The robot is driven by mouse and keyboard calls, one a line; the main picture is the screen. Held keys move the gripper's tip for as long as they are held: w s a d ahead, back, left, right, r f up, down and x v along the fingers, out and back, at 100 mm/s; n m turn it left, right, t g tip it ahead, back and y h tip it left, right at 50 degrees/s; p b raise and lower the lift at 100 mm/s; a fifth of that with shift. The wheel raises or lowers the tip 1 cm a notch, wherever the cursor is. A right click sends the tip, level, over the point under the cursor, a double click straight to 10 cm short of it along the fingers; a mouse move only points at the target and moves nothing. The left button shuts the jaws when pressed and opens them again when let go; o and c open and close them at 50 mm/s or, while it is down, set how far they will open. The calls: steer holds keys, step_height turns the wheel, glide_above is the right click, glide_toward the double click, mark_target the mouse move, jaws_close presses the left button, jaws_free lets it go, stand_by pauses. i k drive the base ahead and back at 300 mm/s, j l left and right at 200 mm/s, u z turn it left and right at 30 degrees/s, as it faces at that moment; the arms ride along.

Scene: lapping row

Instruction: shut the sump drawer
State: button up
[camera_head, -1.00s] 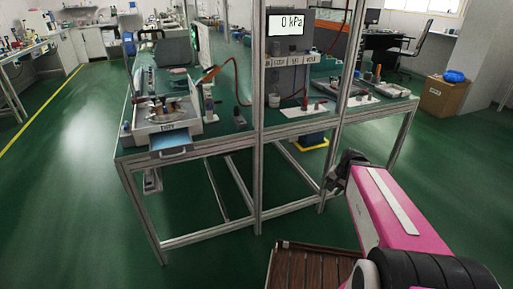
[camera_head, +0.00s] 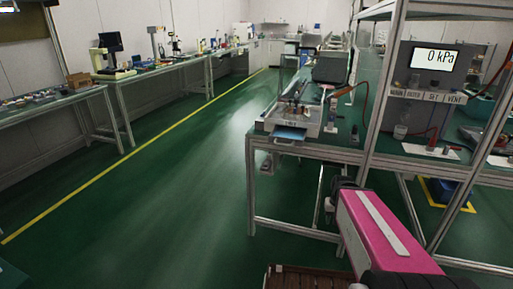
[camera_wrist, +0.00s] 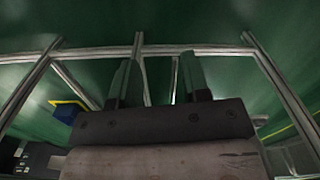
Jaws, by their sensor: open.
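The sump drawer (camera_head: 290,133) is a flat blue tray at the front of a pale bench-top machine (camera_head: 284,119) at the bench's left end. It sticks out past the bench edge, so it stands open. My gripper (camera_head: 338,188) is dark, at the end of my pink arm, lower than the drawer and to its right in the head view. The arm partly hides it. In the wrist view, my gripper (camera_wrist: 160,82) shows two separated fingers with nothing between them. The drawer is not identifiable in the wrist view.
The bench's metal frame (camera_head: 252,190) and rails stand close to my arm. A yellow line (camera_head: 110,165) crosses the clear green floor at left. Other benches (camera_head: 110,78) line the left wall.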

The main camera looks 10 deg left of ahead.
mark_target(288, 134)
steer(key=i+u, duration=0.2)
steer(key=u, duration=0.15)
steer(key=i+u, duration=0.35)
steer(key=k+l, duration=0.05)
steer(key=k, duration=0.05)
